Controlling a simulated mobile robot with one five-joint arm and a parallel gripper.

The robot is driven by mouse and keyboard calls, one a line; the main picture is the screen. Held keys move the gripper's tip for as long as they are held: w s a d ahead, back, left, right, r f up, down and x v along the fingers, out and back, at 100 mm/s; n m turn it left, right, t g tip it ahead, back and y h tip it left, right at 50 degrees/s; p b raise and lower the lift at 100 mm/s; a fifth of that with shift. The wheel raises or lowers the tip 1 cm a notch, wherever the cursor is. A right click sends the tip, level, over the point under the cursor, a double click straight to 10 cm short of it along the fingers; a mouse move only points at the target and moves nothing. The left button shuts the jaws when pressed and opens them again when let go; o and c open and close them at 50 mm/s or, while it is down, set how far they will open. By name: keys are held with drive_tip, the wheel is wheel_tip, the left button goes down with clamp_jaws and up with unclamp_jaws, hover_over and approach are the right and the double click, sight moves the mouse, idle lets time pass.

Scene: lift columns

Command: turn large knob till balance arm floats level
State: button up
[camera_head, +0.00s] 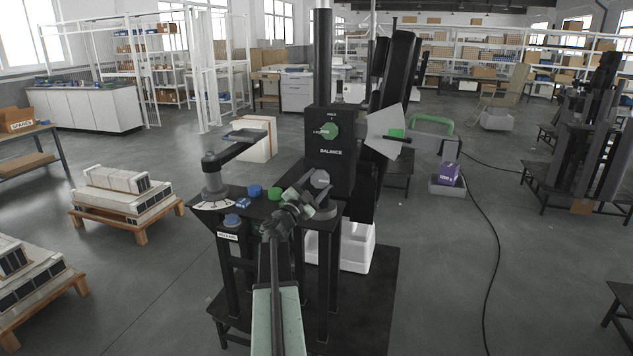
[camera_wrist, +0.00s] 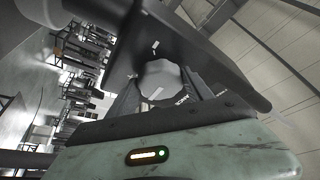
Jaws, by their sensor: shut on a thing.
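The large grey lobed knob (camera_head: 320,179) is on the front of the black box (camera_head: 330,155), below the "BALANCE" label. In the wrist view the knob (camera_wrist: 160,80) has a white mark and sits between the two dark fingers of my gripper (camera_wrist: 155,92). My gripper (camera_head: 312,190) is shut on it and hides part of it in the head view. The dark balance arm (camera_head: 238,150) extends from a grey post (camera_head: 212,175) at the left of the bench and slopes up to the right. A white scale (camera_head: 213,205) is at the post's foot.
A smaller green knob (camera_head: 330,131) is higher on the box, by small lettering. Blue and green caps (camera_head: 275,193) lie on the black bench top. A purple box (camera_head: 448,173) sits in a grey tray at right. A black cable (camera_head: 484,210) crosses the open floor.

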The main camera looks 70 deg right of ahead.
drive_tip(key=shift+w+r+m+g+y+p, duration=0.15)
drive_tip(key=shift+m+g+y+p, duration=0.25)
drive_tip(key=shift+m, duration=0.7)
drive_tip(key=o, duration=1.4)
drive_tip(key=shift+d, duration=0.1)
drive_tip(key=shift+c, duration=0.2)
drive_tip(key=shift+a+f, duration=0.2)
drive_tip(key=shift+a, duration=0.1)
drive_tip(key=b+v, duration=0.1)
drive_tip(key=v, duration=0.6)
drive_tip(key=shift+b, duration=0.3)
